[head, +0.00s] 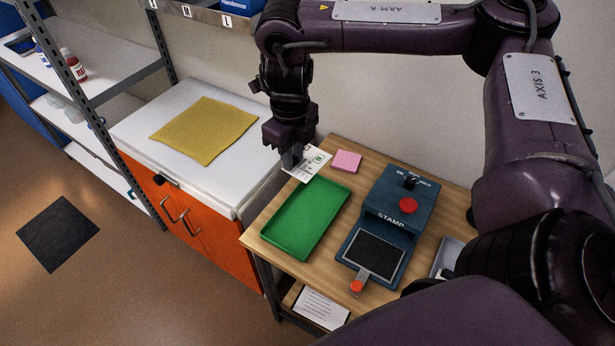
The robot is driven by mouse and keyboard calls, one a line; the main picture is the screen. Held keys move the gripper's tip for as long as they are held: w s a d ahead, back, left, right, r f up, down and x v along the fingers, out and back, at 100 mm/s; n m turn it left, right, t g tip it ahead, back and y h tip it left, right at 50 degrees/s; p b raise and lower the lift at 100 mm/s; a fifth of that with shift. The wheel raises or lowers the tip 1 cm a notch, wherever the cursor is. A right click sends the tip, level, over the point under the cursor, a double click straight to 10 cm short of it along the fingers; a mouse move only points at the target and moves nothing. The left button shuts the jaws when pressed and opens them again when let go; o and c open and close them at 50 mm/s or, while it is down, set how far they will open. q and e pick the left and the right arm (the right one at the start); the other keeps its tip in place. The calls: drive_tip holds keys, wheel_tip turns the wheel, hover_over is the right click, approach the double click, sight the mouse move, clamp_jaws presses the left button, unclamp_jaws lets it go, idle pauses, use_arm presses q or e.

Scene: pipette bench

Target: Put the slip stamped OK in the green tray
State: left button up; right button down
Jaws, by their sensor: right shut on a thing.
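My right gripper (292,158) points down and is shut on the left part of a white slip (312,165). The slip bears a green square mark and some dark print; the letters are too small to read. The slip shows just beyond the far end of the green tray (308,196), and I cannot tell whether it touches the table. The green tray lies empty on the wooden table. My left gripper is not in view.
A blue stamp machine (397,203) with a red button stands right of the tray. A pink pad (346,161) lies behind. A grey tray (449,255) is partly hidden by my arm. A white-topped orange cabinet (176,180) with a yellow cloth (205,130) stands left.

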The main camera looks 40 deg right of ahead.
drive_tip(key=shift+d+f+n, duration=0.1)
drive_tip(key=shift+f+n, duration=0.05)
drive_tip(key=shift+n, duration=0.15)
drive_tip(key=b, duration=0.6)
hover_over(297, 218)
wheel_tip(297, 218, down, 16)
drive_tip(key=shift+w+f, duration=0.1)
drive_tip(key=shift+f+b, duration=0.45)
drive_tip(key=shift+f, duration=1.35)
drive_tip(key=shift+f, duration=0.1)
drive_tip(key=c, duration=1.3)
unclamp_jaws()
drive_tip(key=shift+f, duration=0.1)
